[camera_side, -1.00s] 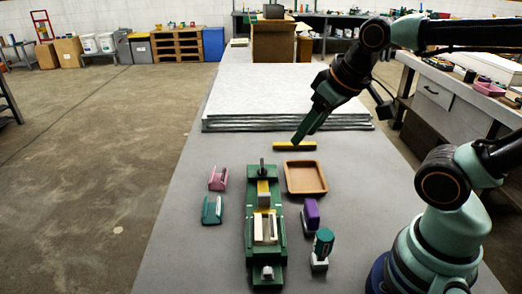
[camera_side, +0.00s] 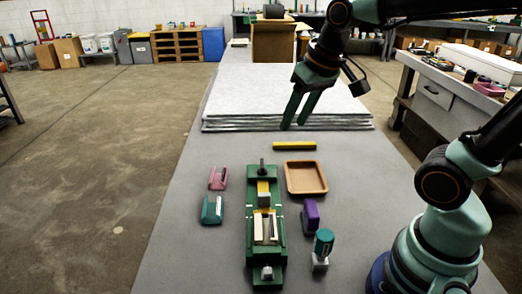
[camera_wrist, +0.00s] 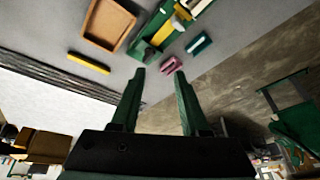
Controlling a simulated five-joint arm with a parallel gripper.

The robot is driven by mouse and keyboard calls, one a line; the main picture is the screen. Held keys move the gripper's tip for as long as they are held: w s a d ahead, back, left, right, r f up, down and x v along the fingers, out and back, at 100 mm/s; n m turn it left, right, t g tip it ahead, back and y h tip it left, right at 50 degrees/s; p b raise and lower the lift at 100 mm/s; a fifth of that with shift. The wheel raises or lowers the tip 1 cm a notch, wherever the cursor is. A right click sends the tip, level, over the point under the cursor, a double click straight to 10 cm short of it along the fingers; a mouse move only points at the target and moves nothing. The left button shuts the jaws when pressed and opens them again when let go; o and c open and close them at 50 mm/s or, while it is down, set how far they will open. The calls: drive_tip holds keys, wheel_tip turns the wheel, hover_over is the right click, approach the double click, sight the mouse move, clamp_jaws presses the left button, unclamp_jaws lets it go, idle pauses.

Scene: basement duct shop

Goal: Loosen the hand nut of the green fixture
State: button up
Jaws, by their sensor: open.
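The green fixture (camera_side: 252,225) lies lengthwise on the grey bench in the side view, with a pale block and a yellow part along its middle. A dark upright knob (camera_side: 262,167) stands at its far end and a light grey knob (camera_side: 267,272) at its near end; I cannot tell which is the hand nut. Part of the fixture shows at the top of the wrist view (camera_wrist: 150,50). My gripper (camera_side: 292,126) is open and empty, above the bench beyond the fixture, near the stacked sheets. Its two fingers also show apart in the wrist view (camera_wrist: 157,72).
A tan tray (camera_side: 306,192), a purple block (camera_side: 311,216) and a green-topped stamp (camera_side: 321,250) lie right of the fixture. Pink (camera_side: 218,178) and teal (camera_side: 212,210) holders lie left. A yellow bar (camera_side: 294,146) lies beyond; stacked sheets (camera_side: 290,95) lie behind.

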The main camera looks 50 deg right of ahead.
drive_tip(key=w+d+f+m+g, duration=0.2)
drive_tip(key=w+m, duration=0.2)
drive_tip(key=w, duration=0.3)
drive_tip(key=m+g, duration=0.2)
drive_tip(key=m, duration=0.1)
hover_over(262, 162)
wheel_tip(262, 162, down, 5)
wheel_tip(262, 162, down, 12)
drive_tip(key=shift+s+r, duration=0.1)
drive_tip(key=shift+r, duration=0.15)
clamp_jaws()
